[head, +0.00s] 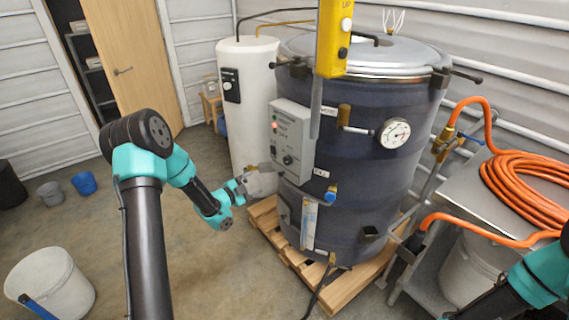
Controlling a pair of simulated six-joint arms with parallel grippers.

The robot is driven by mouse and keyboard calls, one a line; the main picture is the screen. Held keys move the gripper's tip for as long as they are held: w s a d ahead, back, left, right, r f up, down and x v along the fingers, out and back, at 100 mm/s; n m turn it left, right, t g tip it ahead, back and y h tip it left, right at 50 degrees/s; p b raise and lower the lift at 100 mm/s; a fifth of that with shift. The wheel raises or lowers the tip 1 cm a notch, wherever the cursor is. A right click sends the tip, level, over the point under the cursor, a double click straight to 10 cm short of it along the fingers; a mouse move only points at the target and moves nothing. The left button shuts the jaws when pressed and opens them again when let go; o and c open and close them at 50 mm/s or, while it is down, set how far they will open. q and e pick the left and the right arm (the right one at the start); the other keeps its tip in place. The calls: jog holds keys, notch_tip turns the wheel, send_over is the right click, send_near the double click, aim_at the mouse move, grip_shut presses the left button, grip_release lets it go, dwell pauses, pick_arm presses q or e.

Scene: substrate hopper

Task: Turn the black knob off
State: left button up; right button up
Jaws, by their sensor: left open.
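A grey control box (291,140) is mounted on the side of the large dark blue tank. A small black knob (287,160) sits on the lower part of its face, below a lit orange-red lamp (275,125). Which way the knob points is too small to tell. My left gripper (262,174) is open, just left of the box's lower left edge and slightly below the knob. It looks apart from the knob and holds nothing. My right arm shows only in part at the lower right, and its gripper is not visible.
A yellow pendant (332,38) with buttons hangs in front of the tank (365,190), which stands on a wooden pallet (350,287). A white cylinder (249,100) stands behind. An orange hose (525,185) lies coiled on the right-hand bench. A white bucket (60,280) stands lower left.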

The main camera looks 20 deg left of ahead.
aim_at(286, 162)
pick_arm(q)
jog(key=shift+a+r+m, duration=0.3)
jog(key=shift+r+m, duration=0.1)
jog(key=shift+r, duration=0.15)
jog(key=shift+w+h, duration=0.1)
jog(key=shift+h, duration=0.2)
jog(key=x, duration=1.7)
jog(key=shift+w+r, duration=0.1)
jog(key=shift+w, duration=0.1)
jog(key=shift+a, duration=0.1)
jog(key=shift+c, duration=0.4)
jog(key=c, duration=0.8)
jog(key=shift+c, duration=0.2)
